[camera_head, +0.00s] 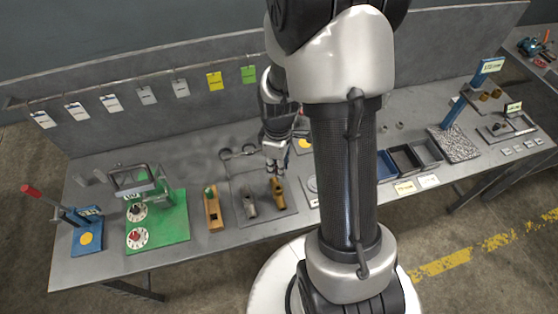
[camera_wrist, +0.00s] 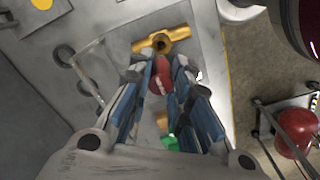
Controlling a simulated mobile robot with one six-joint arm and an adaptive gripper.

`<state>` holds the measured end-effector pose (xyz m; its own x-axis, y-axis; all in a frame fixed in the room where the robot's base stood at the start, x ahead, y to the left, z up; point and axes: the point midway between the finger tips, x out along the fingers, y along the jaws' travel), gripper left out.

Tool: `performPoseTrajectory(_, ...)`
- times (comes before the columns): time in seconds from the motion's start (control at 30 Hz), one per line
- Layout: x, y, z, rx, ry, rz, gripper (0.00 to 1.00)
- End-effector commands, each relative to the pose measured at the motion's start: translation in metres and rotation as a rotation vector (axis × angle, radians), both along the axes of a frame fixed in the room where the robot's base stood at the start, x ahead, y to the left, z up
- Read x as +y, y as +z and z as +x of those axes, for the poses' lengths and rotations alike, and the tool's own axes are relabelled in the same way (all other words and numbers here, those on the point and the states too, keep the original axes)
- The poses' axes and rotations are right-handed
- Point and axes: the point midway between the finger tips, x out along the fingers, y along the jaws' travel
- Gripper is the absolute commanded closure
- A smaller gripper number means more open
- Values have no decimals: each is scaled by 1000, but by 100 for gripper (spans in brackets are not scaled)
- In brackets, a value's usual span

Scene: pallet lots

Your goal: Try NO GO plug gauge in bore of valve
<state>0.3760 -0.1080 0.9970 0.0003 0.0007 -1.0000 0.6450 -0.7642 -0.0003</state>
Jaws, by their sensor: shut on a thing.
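My gripper (camera_head: 277,166) is over the bench, just behind and above a brass valve (camera_head: 278,189). In the wrist view my gripper (camera_wrist: 160,80) is shut on a red piece (camera_wrist: 160,76), which looks like the NO GO plug gauge. The brass valve (camera_wrist: 176,38) lies just beyond the fingertips with its round bore facing the camera. The gauge seems apart from the bore, but the fingers hide part of it and I cannot tell the gap. In the head view the held gauge is too small to make out.
A grey valve (camera_head: 249,206) lies left of the brass one on a grey tray (camera_head: 285,211). A wooden block (camera_head: 213,212) with a green-topped piece stands further left, beside a green mat (camera_head: 175,232) with dial fixtures. Bins (camera_head: 405,158) stand right of my arm.

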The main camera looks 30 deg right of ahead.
Motion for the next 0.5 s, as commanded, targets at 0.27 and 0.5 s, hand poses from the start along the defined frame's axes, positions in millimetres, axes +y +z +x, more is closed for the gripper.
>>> performPoseTrajectory(0.27, 0, 0, 0, 0, -2, 0, 100)
performPoseTrajectory(0.5, 0, -10, 0, 1, -2, 1, 100)
